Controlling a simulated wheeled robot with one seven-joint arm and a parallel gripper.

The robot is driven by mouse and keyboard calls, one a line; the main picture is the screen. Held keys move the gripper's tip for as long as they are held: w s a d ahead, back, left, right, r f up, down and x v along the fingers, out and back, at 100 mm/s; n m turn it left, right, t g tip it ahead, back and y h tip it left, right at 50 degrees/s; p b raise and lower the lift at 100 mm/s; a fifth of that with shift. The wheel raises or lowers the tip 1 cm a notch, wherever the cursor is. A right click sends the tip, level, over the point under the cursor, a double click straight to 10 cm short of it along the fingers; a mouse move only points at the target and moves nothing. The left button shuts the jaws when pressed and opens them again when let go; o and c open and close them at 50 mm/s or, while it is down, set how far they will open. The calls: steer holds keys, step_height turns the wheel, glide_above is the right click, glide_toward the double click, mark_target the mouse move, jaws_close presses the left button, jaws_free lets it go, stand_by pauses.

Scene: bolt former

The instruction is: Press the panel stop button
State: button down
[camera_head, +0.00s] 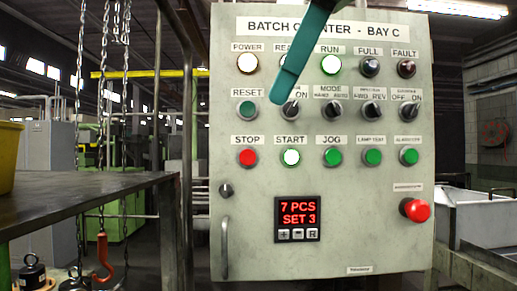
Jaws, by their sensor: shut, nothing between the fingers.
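The control panel (330,185) reads "BATCH COUNTER - BAY C" and faces me. The red stop button (247,158) sits at the left end of its third row, under a "STOP" label, fully visible. My gripper (283,86) comes down from the top edge as a slim teal shape, tilted to the lower left. It is shut and empty. Its tip shows above and right of the stop button, between the reset button (246,110) and the knob right of it. How far the tip is from the panel face I cannot tell.
The lit start button (291,157) is right of stop. A red mushroom button (415,210) sticks out at the lower right. The display (297,220) reads "7 PCS SET 3". A dark table (80,205), hanging chains and a red hook (102,257) are at left.

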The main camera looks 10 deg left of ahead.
mark_target(256, 143)
steer(key=shift+f, duration=0.15)
steer(key=x, duration=0.3)
steer(key=w+x, duration=0.1)
steer(key=x, duration=0.3)
steer(key=w+r+x, duration=0.1)
steer(key=x, duration=0.3)
steer(key=shift+w+a+r, duration=0.1)
steer(key=shift+w+a, duration=0.1)
steer(key=shift+w, duration=0.6)
